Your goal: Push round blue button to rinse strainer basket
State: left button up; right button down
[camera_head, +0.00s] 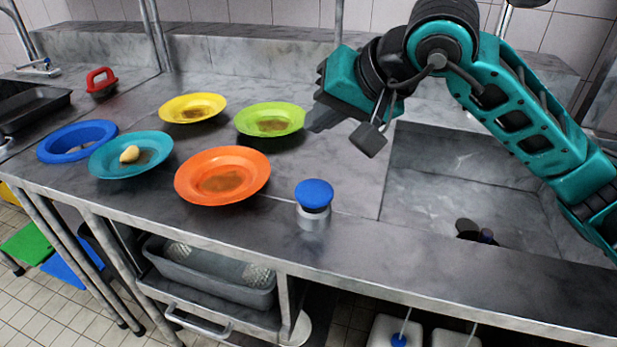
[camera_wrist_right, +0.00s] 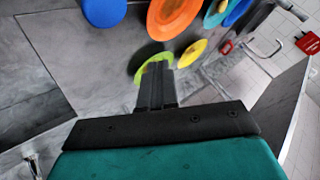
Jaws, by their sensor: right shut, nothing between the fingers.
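The round blue button (camera_head: 314,194) sits on a short silver cylinder on the counter near its front edge, right of the orange plate. In the right wrist view the blue button (camera_wrist_right: 103,12) shows at the top edge. My right gripper (camera_head: 318,118) is shut and empty, up and behind the button, next to the green plate in the picture and apart from the button. Its closed fingers (camera_wrist_right: 156,88) point toward the green plate in the wrist view. I cannot make out a strainer basket in the sink (camera_head: 465,165). My left gripper is not in view.
Orange (camera_head: 222,176), teal (camera_head: 131,153), yellow (camera_head: 193,107) and green (camera_head: 270,119) plates stand left of the button, with a blue ring-shaped dish (camera_head: 77,141). A grey tub (camera_head: 210,272) sits on the shelf below. Counter around the button is clear.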

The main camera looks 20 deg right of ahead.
jog(key=b, duration=0.5)
send_over(319, 192)
notch_tip(319, 192, down, 7)
jog(key=shift+f, duration=0.15)
jog(key=shift+d+f+b, duration=0.1)
jog(key=shift+f+b, duration=0.6)
jog(key=shift+b, duration=0.1)
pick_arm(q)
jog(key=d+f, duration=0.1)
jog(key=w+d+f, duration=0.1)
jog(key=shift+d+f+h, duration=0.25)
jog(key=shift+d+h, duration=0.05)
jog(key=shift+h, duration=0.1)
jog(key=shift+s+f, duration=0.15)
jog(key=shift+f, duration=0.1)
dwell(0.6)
